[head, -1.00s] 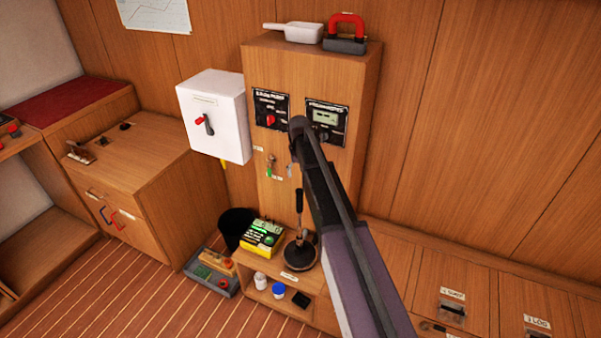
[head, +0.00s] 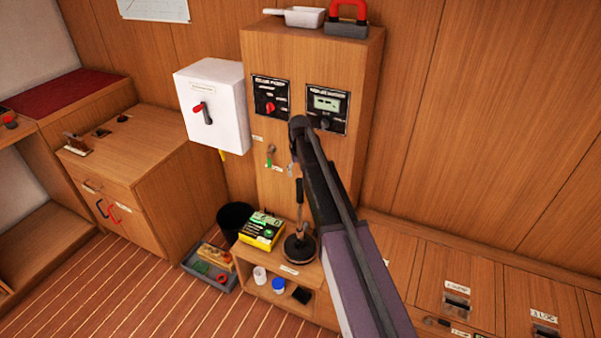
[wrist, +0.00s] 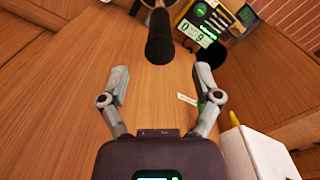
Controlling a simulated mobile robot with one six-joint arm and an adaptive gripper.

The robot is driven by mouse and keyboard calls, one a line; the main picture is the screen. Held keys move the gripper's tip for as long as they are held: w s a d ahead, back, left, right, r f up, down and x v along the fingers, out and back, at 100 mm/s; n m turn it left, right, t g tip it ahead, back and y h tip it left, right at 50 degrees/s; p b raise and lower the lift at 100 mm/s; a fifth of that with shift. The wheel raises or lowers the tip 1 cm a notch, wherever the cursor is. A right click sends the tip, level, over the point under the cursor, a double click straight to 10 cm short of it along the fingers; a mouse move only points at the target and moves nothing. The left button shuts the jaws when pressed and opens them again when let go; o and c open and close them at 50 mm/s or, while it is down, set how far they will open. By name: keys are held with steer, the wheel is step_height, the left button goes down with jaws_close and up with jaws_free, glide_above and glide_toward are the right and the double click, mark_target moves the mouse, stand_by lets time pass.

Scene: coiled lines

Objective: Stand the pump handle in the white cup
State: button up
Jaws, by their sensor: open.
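The pump handle (head: 299,192) is a dark rod with a black grip, standing upright in a round black pump base (head: 299,249) on the low wooden ledge. In the wrist view its black grip (wrist: 159,38) lies just beyond my fingertips, roughly centred between them. My gripper (wrist: 161,76) is open with nothing between its fingers. In the head view my arm mostly hides the gripper. The white cup (head: 260,275) is small and stands on the shelf under the ledge, left of a blue-lidded jar (head: 278,286).
A yellow-and-black box (head: 262,232) sits left of the pump base. A black bin (head: 233,220) and a grey tray (head: 208,269) of items stand further left. A tall cabinet (head: 270,220) rises behind. A white switch box (head: 212,108) juts from the wall. The striped floor in front is clear.

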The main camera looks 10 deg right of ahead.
mark_target(300, 189)
steer(key=shift+f+b, duration=4.05)
steer(key=shift+f, duration=0.3)
jaws_close()
steer(key=shift+r+p, duration=4.2)
steer(key=shift+d, duration=0.15)
